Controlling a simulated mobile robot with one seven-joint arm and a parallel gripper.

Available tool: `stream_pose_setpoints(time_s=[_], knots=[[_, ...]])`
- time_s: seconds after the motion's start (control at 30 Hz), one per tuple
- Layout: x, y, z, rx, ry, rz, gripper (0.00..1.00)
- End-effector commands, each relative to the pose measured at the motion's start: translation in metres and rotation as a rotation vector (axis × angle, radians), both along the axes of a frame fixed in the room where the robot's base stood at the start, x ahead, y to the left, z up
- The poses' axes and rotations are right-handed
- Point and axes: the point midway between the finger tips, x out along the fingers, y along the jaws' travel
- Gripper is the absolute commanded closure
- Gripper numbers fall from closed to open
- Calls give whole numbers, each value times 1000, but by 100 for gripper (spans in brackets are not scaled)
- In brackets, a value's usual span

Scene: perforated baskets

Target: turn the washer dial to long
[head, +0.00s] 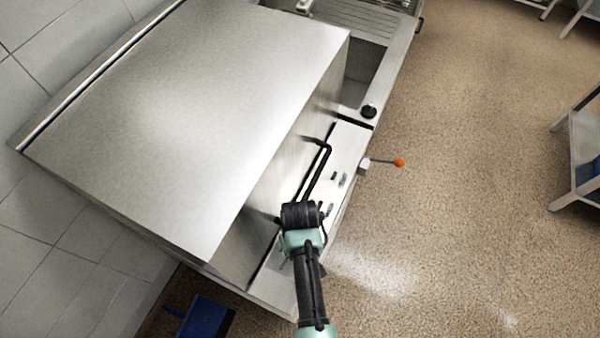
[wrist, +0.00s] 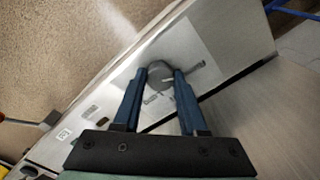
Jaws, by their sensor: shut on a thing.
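The washer dial (wrist: 159,73) is a round dark grey knob on a light panel plate of the stainless steel washer. In the wrist view, the two blue fingers of my gripper (wrist: 160,77) stand on either side of the dial and are shut on it. Small marks lie around the dial, too blurred to read. In the head view, my gripper (head: 302,215) is at the near end of the washer's control ledge, and the dial is hidden beneath it. The large steel washer hood (head: 190,110) stands to the left.
A lever with an orange ball (head: 398,163) sticks out from the front edge. A black handle bar (head: 318,172) runs along the hood. A black knob (head: 369,111) sits near the sink. A blue bin (head: 203,318) stands on the floor.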

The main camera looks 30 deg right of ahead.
Motion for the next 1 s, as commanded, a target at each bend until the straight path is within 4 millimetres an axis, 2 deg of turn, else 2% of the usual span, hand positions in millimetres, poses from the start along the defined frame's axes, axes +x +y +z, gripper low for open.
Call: stream_pose_setpoints(time_s=[0.47,1.0], knots=[[0,0,1,0,1,-79,100],[0,0,2,0,1,-538,100]])
